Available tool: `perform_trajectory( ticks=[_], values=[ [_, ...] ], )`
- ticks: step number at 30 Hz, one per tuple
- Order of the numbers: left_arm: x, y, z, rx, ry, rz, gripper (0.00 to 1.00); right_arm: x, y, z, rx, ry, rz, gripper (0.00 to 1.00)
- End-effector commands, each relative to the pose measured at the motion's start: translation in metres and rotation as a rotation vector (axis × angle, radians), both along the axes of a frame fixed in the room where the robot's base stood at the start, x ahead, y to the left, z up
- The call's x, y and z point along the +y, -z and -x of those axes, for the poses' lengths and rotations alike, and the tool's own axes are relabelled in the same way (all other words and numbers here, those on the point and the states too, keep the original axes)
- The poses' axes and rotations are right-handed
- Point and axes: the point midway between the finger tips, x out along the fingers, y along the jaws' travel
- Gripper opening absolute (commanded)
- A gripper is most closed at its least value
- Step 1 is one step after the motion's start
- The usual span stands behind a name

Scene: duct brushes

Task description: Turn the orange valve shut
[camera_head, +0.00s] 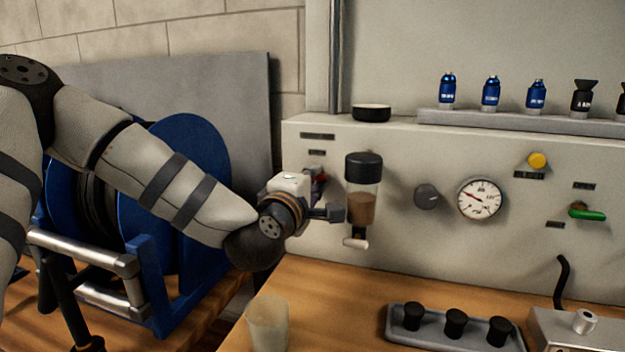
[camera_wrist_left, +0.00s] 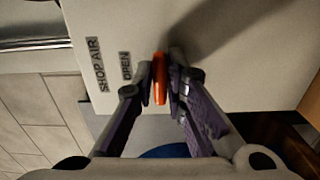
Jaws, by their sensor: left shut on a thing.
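The orange valve handle (camera_wrist_left: 160,78) shows in the left wrist view as a narrow orange bar on the pale panel face. My left gripper (camera_wrist_left: 159,88) is shut on it, with one finger on each side. Plates reading SHOP AIR (camera_wrist_left: 97,64) and OPEN (camera_wrist_left: 126,66) sit beside the handle. In the head view my left gripper (camera_head: 322,207) is at the panel's left end, just left of a clear cup with brown contents (camera_head: 361,208). There the gripper hides most of the valve; a small reddish bit shows behind it. My right gripper is in neither view.
The panel also carries a dark knob (camera_head: 427,197), a gauge (camera_head: 480,199), a yellow button (camera_head: 537,160) and a green lever (camera_head: 588,213). A blue reel (camera_head: 190,150) stands behind my left arm. A translucent cup (camera_head: 268,325) and a tray (camera_head: 452,344) of black parts are on the bench.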

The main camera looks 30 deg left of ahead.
Motion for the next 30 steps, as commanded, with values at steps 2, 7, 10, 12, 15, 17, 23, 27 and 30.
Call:
perform_trajectory(
  ticks=[2,7,10,12,15,17,23,27,30],
  values=[
    [0.001,-0.003,0.0,-0.008,-0.003,-0.001,0.0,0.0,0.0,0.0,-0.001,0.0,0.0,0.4],
    [0.001,-0.003,0.0,-0.008,-0.003,-0.001,0.24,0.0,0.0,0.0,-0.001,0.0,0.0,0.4],
    [0.001,-0.003,0.0,-0.006,-0.002,0.0,0.31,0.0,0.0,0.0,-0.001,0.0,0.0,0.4],
    [0.001,-0.002,0.0,-0.005,-0.002,0.0,0.31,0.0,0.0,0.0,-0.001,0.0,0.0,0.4],
    [0.0,-0.001,0.0,-0.004,-0.001,0.0,0.31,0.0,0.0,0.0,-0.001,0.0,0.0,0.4],
    [0.0,-0.001,0.001,-0.003,-0.001,0.0,0.31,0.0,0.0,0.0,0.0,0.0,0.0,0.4],
    [-0.008,-0.001,0.034,-0.002,0.001,0.003,0.31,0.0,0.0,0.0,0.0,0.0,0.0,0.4],
    [-0.014,-0.001,0.06,-0.004,0.0,0.002,0.31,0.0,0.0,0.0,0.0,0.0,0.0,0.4],
    [-0.017,-0.002,0.069,-0.004,-0.001,0.0,0.31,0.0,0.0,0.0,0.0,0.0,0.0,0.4]
  ],
)
